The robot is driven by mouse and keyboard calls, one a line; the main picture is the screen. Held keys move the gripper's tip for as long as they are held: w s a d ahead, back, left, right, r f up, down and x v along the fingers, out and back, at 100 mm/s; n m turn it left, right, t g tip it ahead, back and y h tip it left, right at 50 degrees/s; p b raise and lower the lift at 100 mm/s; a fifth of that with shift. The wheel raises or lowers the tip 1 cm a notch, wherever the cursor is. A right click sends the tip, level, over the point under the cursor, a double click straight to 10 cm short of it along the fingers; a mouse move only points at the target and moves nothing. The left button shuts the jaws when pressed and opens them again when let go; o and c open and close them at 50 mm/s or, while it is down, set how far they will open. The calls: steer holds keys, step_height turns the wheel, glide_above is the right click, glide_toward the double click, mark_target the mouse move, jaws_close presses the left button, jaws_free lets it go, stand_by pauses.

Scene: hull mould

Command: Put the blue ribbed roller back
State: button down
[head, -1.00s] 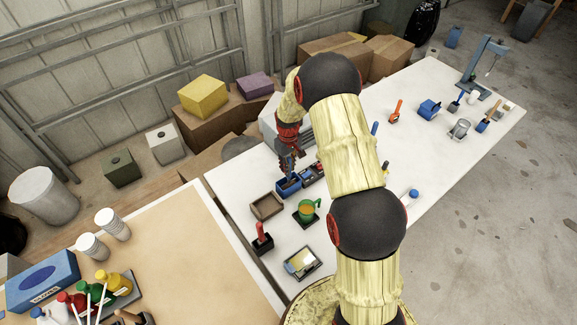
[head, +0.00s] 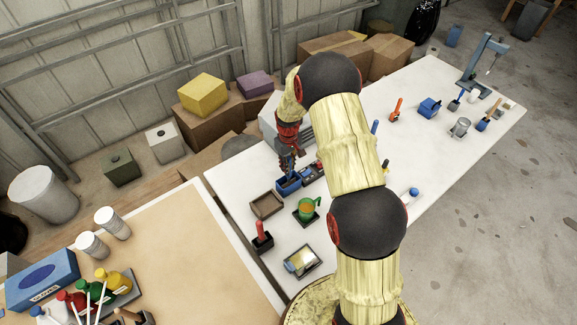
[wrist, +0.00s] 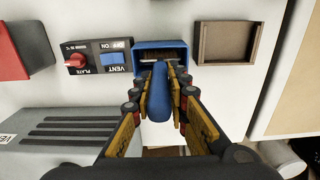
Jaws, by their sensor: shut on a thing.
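My gripper (wrist: 160,108) is shut on the blue roller (wrist: 160,92), whose blue handle lies between the fingers in the wrist view. In the head view my gripper (head: 287,163) is just above an open blue box (head: 289,185) on the white table. The blue box also shows in the wrist view (wrist: 143,45), directly beyond the fingertips. The roller's far end lines up with the box's opening. I cannot tell whether that end is inside the box or above it, and its ribs are not clear.
A switch panel (wrist: 98,58) with a red knob stands beside the blue box, and a brown tray (wrist: 226,42) on the other side. A grey vented case (wrist: 60,135) is close to my gripper.

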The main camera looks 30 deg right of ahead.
steer(key=shift+f, duration=0.4)
steer(key=c, duration=1.8)
jaws_free()
steer(key=shift+r, duration=0.1)
steer(key=shift+o, duration=0.7)
step_height(320, 180, up, 12)
